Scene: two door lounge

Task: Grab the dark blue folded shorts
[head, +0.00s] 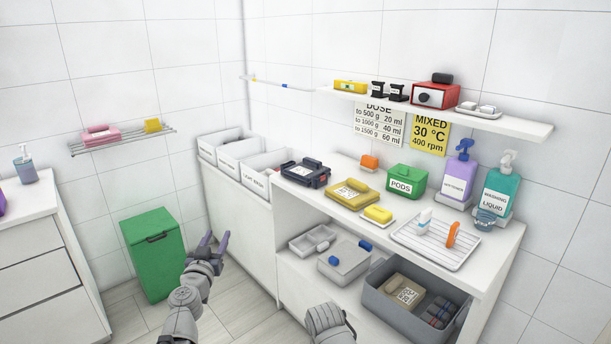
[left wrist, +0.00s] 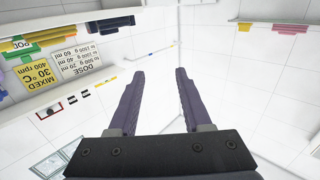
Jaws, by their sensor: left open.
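Dark rolled or folded cloth-like items (head: 440,313) lie in the grey bin (head: 376,303) on the lower shelf, beside a tan labelled package (head: 405,291). They are too small to name surely. My left gripper (head: 213,238) is in front of the white bins, left of the counter and well apart from the grey bin. In the left wrist view its two purple fingers (left wrist: 158,74) are spread with nothing between them. My right gripper is not seen; only a grey part of my right arm shows at the bottom.
A wall shelf (head: 520,128) hangs above. A green bin (head: 155,255) stands left; floor between is clear.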

